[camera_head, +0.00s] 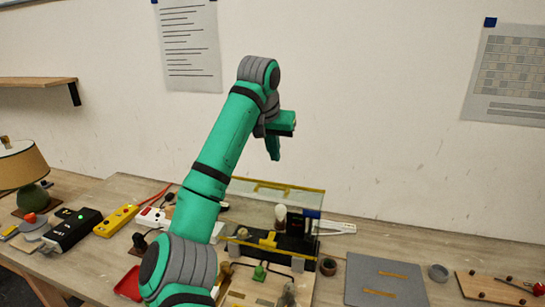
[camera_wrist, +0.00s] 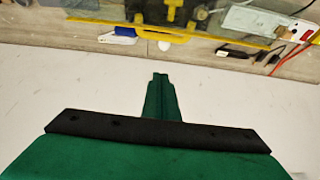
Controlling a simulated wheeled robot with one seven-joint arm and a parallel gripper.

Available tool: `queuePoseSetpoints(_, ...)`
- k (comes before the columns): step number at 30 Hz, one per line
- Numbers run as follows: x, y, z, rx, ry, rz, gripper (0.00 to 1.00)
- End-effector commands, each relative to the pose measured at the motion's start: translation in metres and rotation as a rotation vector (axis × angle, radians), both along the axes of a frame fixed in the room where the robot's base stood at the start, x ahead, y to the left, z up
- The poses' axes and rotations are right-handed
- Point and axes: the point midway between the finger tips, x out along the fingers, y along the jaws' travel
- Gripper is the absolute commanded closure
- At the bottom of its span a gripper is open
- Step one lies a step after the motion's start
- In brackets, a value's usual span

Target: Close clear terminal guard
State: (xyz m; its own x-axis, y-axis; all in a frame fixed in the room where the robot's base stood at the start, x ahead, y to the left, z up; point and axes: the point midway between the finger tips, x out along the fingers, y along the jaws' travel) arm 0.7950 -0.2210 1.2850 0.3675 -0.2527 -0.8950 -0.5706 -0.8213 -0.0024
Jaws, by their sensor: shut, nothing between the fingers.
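The clear terminal guard (camera_head: 285,194) shows in the head view as a see-through panel with yellow edging, over the black terminal fixture (camera_head: 296,243) on the bench. A yellow bar with a raised tab (camera_head: 269,240) crosses the front of the fixture. I cannot tell the guard's exact angle. My gripper (camera_head: 274,154) is above and behind the fixture, near the wall, pointing down and apart from the guard. In the wrist view my gripper (camera_wrist: 160,78) is shut and empty. Yellow edging (camera_wrist: 110,23) and the yellow tab (camera_wrist: 171,14) show at the top there.
A lamp (camera_head: 22,168), a black box (camera_head: 74,230) and a yellow block (camera_head: 117,220) stand at left. A grey mat (camera_head: 384,281) and a wooden board (camera_head: 500,289) lie at right. My arm hides part of the bench. The air around my gripper is clear.

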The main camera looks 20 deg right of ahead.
Motion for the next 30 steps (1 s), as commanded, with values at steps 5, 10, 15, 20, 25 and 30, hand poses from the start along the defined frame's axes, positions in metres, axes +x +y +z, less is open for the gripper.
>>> queuePoseSetpoints(5, 0.012, -0.007, -0.030, 0.000, 0.003, 0.001, 1.00)
queuePoseSetpoints(10, 0.023, -0.015, -0.056, 0.000, 0.001, 0.001, 1.00)
queuePoseSetpoints(15, 0.029, -0.020, -0.076, -0.001, -0.001, -0.001, 1.00)
queuePoseSetpoints(20, 0.014, -0.009, -0.077, 0.000, -0.002, -0.002, 1.00)
queuePoseSetpoints(25, 0.002, -0.004, -0.078, -0.002, -0.001, -0.004, 1.00)
queuePoseSetpoints(30, -0.003, -0.002, -0.079, -0.001, -0.001, -0.004, 1.00)
